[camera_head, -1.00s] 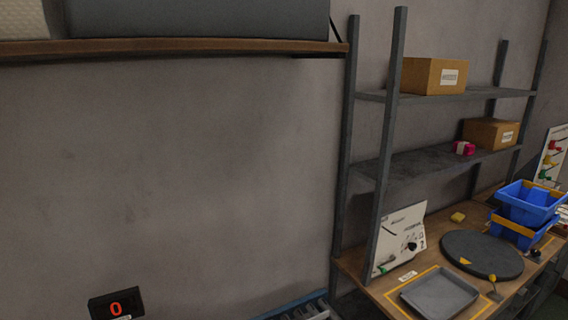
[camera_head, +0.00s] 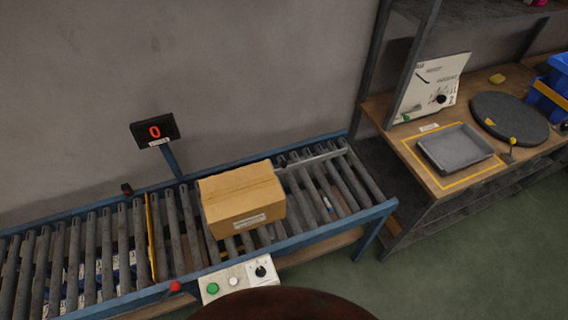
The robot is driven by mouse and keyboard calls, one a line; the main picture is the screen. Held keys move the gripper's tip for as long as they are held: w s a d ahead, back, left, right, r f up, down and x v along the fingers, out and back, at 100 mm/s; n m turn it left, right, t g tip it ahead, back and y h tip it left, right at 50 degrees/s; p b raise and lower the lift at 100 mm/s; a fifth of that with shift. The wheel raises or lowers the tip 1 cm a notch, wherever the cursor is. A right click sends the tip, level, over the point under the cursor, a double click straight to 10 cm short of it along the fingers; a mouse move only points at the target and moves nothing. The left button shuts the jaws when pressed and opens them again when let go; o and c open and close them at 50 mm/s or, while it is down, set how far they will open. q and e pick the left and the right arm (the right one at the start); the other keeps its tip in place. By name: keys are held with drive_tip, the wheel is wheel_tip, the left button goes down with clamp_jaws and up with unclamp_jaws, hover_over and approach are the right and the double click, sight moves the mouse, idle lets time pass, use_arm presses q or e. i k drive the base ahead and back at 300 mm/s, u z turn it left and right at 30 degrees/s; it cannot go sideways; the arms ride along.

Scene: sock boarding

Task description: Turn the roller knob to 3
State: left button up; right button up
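A white control box (camera_head: 234,283) is fixed to the front rail of the roller conveyor (camera_head: 340,222). It carries a green button (camera_head: 212,288), a pale button (camera_head: 233,281) and a black knob (camera_head: 260,271) on a white plate. The marks around this knob are too small to read. A second black knob (camera_head: 441,99) sits on an upright white panel (camera_head: 428,88) on the bench, with a "2" printed near it. A display (camera_head: 155,131) behind the conveyor shows a red "0". Neither of my grippers is in view.
A cardboard box (camera_head: 240,198) lies on the rollers. A yellow bar (camera_head: 152,238) crosses them at left. A dark brown rounded surface (camera_head: 285,304) fills the bottom edge, close to the control box. A grey tray (camera_head: 455,149) and dark disc (camera_head: 510,119) are on the bench (camera_head: 440,187).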

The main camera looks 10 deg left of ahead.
sight(260, 272)
drive_tip(key=z, duration=0.8)
drive_tip(key=k, duration=0.7)
drive_tip(key=u, duration=1.2)
